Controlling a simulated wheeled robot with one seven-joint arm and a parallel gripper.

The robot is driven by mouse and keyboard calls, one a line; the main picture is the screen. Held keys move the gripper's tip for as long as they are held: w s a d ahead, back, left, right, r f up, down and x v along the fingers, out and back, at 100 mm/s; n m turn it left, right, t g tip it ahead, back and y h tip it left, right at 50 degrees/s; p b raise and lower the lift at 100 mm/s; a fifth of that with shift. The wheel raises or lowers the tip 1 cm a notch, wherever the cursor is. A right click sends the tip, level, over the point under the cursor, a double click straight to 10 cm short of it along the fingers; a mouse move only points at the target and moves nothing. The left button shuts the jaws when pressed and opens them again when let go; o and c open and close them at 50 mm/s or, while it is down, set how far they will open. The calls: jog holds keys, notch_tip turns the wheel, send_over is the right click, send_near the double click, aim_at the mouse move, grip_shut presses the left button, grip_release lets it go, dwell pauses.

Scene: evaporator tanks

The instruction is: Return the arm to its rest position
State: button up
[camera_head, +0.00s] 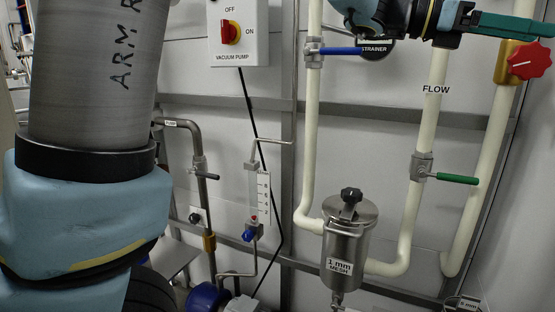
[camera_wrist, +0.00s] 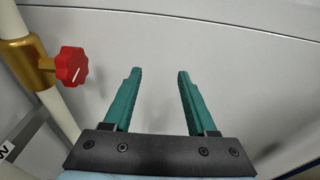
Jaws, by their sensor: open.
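My gripper (camera_head: 512,24) reaches in at the top right of the head view, its green fingers pointing right, close to a red knob (camera_head: 529,61) on a brass valve. In the wrist view my gripper (camera_wrist: 155,74) shows two green fingers spread apart with nothing between them, facing a plain light wall panel. The red knob (camera_wrist: 72,65) is left of the fingers there and apart from them. My arm's large blue and grey links fill the left of the head view.
A steel strainer canister (camera_head: 345,240) stands low at centre. Cream pipes (camera_head: 312,130) run up the wall, with a blue-handled valve (camera_head: 340,51) and a green-handled valve (camera_head: 452,178). A vacuum pump switch box (camera_head: 238,32) hangs at top centre. A flow gauge (camera_head: 258,195) is below it.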

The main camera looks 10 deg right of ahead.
jog(key=w+a+f+n+t+h, duration=0.25)
jog(key=w+n+t, duration=0.35)
jog(key=w+n, duration=0.4)
jog(key=w+a+f+n+t+h, duration=0.1)
jog(key=w+a+f+n+t, duration=0.2)
jog(key=w+n+t, duration=0.65)
jog(key=w+a+f+n+t+y, duration=0.2)
jog(key=w+a+f+n+y, duration=0.25)
jog(key=w+a+n, duration=0.3)
jog(key=w+a+f+n+t+y, duration=0.2)
jog(key=w+a+f+n+y, duration=0.1)
jog(key=w+a+f+n, duration=0.45)
jog(key=s+a+f+n+g+y, duration=0.15)
jog(key=a+f+n+y, duration=0.25)
jog(key=a+f+n, duration=0.45)
jog(key=s+a+f+n+g+y, duration=0.15)
jog(key=a+f+n+y, duration=0.35)
jog(key=a, duration=0.7)
jog(key=s+a+f+n+g, duration=0.2)
jog(key=s+a+f+n, duration=0.1)
jog(key=s+n, duration=0.3)
jog(key=s+a+f+n+g, duration=0.3)
jog(key=s+a+f+n, duration=0.1)
jog(key=s, duration=0.5)
jog(key=shift+s+a+f+n, duration=0.25)
jog(key=shift+a+n, duration=0.6)
jog(key=shift+n, duration=0.05)
jog(key=shift+g, duration=0.25)
